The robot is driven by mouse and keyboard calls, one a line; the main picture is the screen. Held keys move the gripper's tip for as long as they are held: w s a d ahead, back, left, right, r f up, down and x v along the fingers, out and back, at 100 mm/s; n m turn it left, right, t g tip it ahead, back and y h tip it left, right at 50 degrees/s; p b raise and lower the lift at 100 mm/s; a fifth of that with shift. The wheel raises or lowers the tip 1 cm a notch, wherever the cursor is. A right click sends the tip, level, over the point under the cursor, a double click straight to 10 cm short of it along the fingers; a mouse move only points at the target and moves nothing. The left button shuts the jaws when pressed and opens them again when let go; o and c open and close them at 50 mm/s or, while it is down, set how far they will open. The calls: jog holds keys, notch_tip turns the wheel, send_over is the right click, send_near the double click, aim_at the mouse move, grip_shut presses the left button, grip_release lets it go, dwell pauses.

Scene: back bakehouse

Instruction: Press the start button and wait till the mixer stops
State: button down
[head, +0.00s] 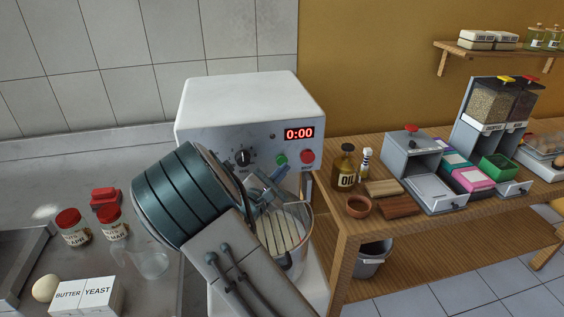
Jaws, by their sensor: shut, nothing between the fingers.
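The mixer is a white machine (250,95) with a front panel. Its red display (299,133) reads 0:00. Below the display are a green button (281,160) and a red button (307,156). A black dial (243,157) sits to their left. A clear bowl (298,250) stands under the mixer's head, partly hidden by my arm. My gripper (280,175) is shut and empty, in front of the panel just below the green button. Most of it is hidden behind my arm. I cannot tell whether it touches the button.
A counter at left holds two red-lidded jars (74,233), an egg (46,288), a clear jug (150,259) and a butter and yeast box (87,297). A wooden table (352,219) at right carries an oil bottle (345,170), bins and dispensers.

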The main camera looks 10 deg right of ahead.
jog(key=shift+w, duration=0.1)
jog(key=shift+w, duration=0.35)
jog(key=shift+w, duration=0.45)
dwell(0.9)
jog(key=shift+s, duration=0.9)
jog(key=s, duration=0.5)
dwell(0.4)
dwell(0.5)
